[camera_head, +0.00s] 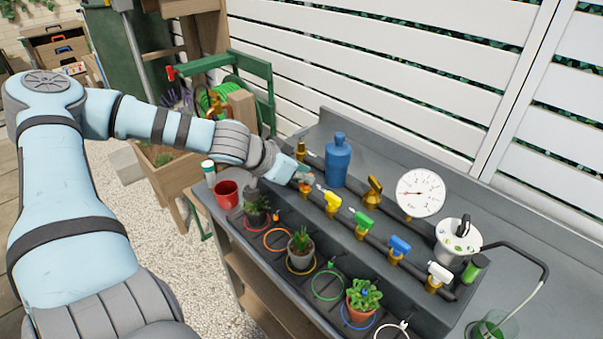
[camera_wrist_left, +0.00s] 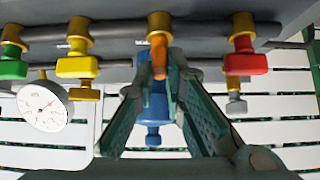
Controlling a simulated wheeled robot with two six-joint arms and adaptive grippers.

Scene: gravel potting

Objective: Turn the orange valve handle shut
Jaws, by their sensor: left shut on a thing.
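The orange valve handle (camera_wrist_left: 158,52) shows in the left wrist view below its brass valve on the grey pipe, between my fingertips. My left gripper (camera_wrist_left: 162,70) is shut on it. In the head view my left gripper (camera_head: 303,176) reaches over the bench to the far-left end of the valve row, and its fingers hide most of the orange handle. The yellow handle (camera_head: 332,200) is just to the right of it. The red handle (camera_wrist_left: 246,62) shows on the other side in the wrist view. My right gripper is not in view.
Green (camera_head: 362,220), blue (camera_head: 400,245) and white (camera_head: 439,271) handles follow along the pipe. A blue bottle (camera_head: 338,162) stands behind the gripper, with a pressure gauge (camera_head: 420,193) farther right. Potted plants stand in front, and a red cup (camera_head: 227,194) is below my forearm.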

